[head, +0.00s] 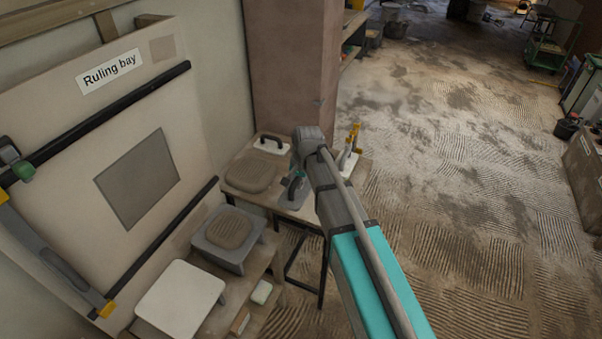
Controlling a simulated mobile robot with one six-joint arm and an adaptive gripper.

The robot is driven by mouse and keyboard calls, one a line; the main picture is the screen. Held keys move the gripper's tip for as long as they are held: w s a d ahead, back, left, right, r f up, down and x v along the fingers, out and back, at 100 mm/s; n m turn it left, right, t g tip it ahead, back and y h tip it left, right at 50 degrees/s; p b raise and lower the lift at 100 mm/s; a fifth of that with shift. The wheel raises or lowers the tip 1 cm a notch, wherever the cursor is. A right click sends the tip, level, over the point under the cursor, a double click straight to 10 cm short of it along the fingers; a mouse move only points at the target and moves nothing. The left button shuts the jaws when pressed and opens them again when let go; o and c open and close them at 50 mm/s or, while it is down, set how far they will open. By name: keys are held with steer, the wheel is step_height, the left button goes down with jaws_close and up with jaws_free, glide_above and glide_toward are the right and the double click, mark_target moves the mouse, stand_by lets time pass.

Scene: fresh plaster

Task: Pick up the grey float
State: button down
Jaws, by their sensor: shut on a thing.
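The grey float (297,200) has a flat grey plate and a dark handle. It is at the small wooden table's front side, partly covered by my arm. My gripper (297,178) is small in the head view, at the float's handle, and is shut on it. My arm and wrist hide part of the fingers. I cannot tell whether the plate touches the tabletop.
A pale float with a black handle (271,143) and a brown textured pad (250,175) are left of my gripper. Yellow-handled tools (351,143) stand to its right. A pinkish pillar (293,60) rises behind.

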mark_target(293, 193)
steer(key=shift+s+r+p, duration=0.2)
steer(key=shift+s+r, duration=0.1)
steer(key=shift+s, duration=0.4)
steer(key=shift+s+r+p, duration=0.25)
steer(key=shift+s+r, duration=0.05)
steer(key=shift+s, duration=0.4)
steer(key=shift+s+r+p, duration=0.2)
steer(key=shift+s+r, duration=0.1)
steer(key=shift+s, duration=0.4)
steer(key=c, duration=1.1)
jaws_free()
steer(key=shift+c, duration=1.3)
jaws_close()
